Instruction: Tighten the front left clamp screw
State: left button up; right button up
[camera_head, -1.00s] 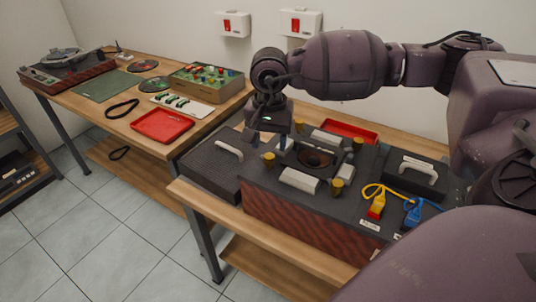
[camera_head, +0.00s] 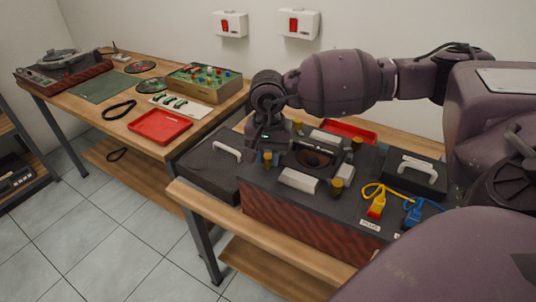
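A dark speaker cabinet with a reddish wood side (camera_head: 295,218) lies on the near bench, its round driver (camera_head: 318,157) facing up. Brass clamp screws stand around the driver: the left one nearest my gripper (camera_head: 267,161), a near one (camera_head: 337,187), and others at the back (camera_head: 299,127) and right (camera_head: 358,144). My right gripper (camera_head: 268,155) points down over the left screw, with its fingers low beside the screw's head. Whether they touch or squeeze it cannot be made out. My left gripper is not in view.
Pale grey blocks (camera_head: 298,180) sit beside the driver. A dark handled panel (camera_head: 208,166) lies left and another (camera_head: 413,169) right. Yellow (camera_head: 375,208) and blue (camera_head: 415,212) plugs lie on the cabinet. A red tray (camera_head: 348,130) lies behind; the floor at left is clear.

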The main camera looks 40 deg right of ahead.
jog(key=shift+c, duration=0.5)
